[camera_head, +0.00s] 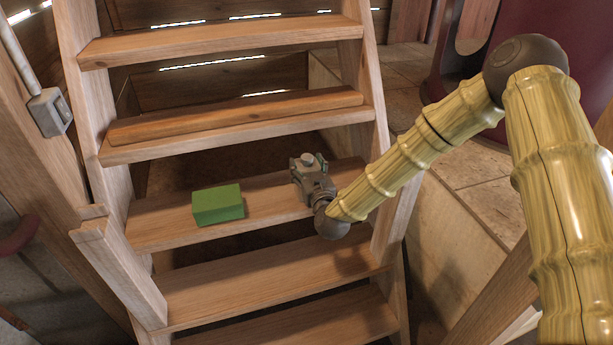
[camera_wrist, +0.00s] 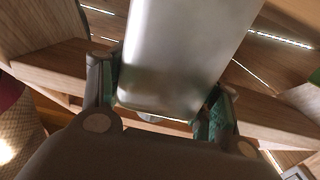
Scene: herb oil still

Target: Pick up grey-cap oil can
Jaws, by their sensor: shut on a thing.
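The oil can (camera_wrist: 185,50) is a plain silver-grey metal body filling the upper middle of the wrist view. In the head view only its grey cap (camera_head: 307,158) and a little of its top show above my gripper (camera_head: 312,180). In the wrist view my gripper (camera_wrist: 163,98) has one finger on each side of the can and is shut on it. The can is over the right part of a wooden ladder step (camera_head: 275,199). Its base is hidden in the head view, so I cannot tell whether it touches the step.
A green box (camera_head: 218,205) sits on the same step, left of my gripper. A loose wooden bar (camera_head: 240,115) lies on the step above. The right ladder rail (camera_head: 377,120) is close to my gripper and forearm. The lower steps (camera_head: 270,280) are bare.

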